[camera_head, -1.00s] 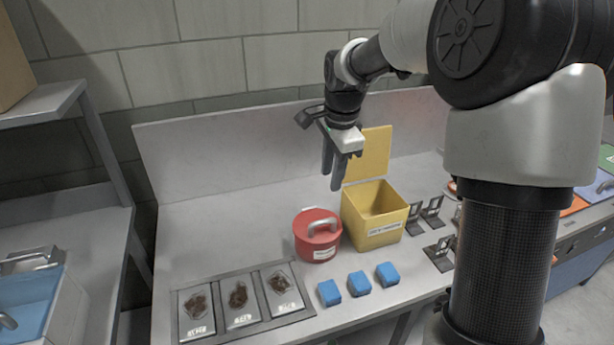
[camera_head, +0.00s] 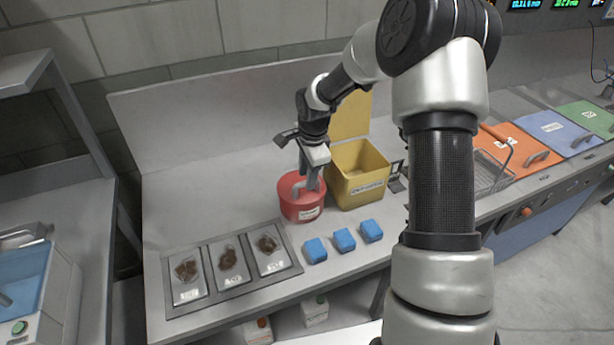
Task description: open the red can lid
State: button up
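The red can (camera_head: 298,206) stands on the grey counter, with its red lid (camera_head: 287,186) on top. The lid has a pale arched handle, now mostly hidden behind the fingers. My gripper (camera_head: 308,186) points down at the lid, its fingertips at the handle. One finger looks to be in front of the handle; whether the fingers touch or close on it is too small to tell.
A yellow bin (camera_head: 359,179) with its lid raised stands close on the right of the can. Blue blocks (camera_head: 344,240) lie in front. A tray with three labelled bags (camera_head: 229,264) lies front left. Orange, lilac and green covers (camera_head: 518,150) are at right.

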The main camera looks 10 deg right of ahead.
jog(key=shift+w+f, duration=0.15)
jog(key=shift+f, duration=0.55)
grip_shut()
jog(key=shift+a+r, duration=0.1)
